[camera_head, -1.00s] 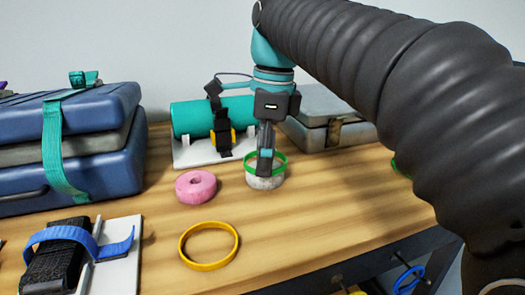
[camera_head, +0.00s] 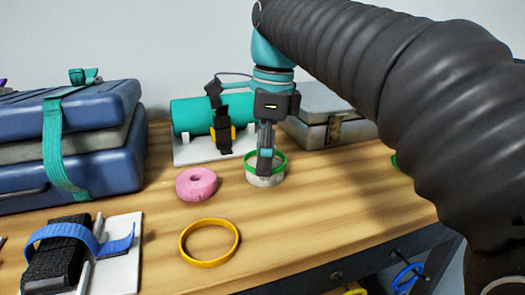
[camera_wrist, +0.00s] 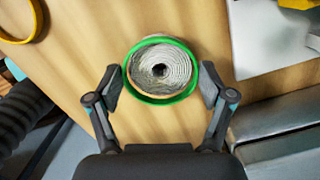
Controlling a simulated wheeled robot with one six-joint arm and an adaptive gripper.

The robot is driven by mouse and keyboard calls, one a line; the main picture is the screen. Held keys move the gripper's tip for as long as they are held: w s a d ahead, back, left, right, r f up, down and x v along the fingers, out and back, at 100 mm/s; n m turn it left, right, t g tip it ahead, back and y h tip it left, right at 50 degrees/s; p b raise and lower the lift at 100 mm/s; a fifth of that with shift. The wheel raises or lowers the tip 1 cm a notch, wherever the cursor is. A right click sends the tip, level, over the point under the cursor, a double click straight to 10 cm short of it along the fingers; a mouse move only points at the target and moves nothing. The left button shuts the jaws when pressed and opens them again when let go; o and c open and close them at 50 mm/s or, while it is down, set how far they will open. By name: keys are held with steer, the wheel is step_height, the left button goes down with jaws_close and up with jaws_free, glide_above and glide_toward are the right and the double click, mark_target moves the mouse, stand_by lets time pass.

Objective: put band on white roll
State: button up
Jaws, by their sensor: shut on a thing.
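The white roll (camera_head: 265,181) stands upright on the wooden table, and its spiral end shows in the wrist view (camera_wrist: 165,62). The green band (camera_head: 281,159) is a ring around the upper part of the roll, with pale roll side visible below it. In the wrist view the band (camera_wrist: 160,100) encircles the roll's end. My gripper (camera_head: 265,168) points down over the roll. Its two fingers (camera_wrist: 160,84) are shut on the green band from opposite sides. The far side of the band is partly hidden by the finger in the head view.
A pink roll (camera_head: 196,184) and a yellow band (camera_head: 209,243) lie to the left and front. A teal roll (camera_head: 192,115) on a white stand is behind, and a grey metal case (camera_head: 325,130) is behind right.

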steer(key=shift+f, duration=0.9)
stand_by(1.5)
steer(key=o, duration=0.6)
steer(key=shift+r+p, duration=0.45)
steer(key=shift+r, duration=3.55)
steer(key=shift+s, duration=0.1)
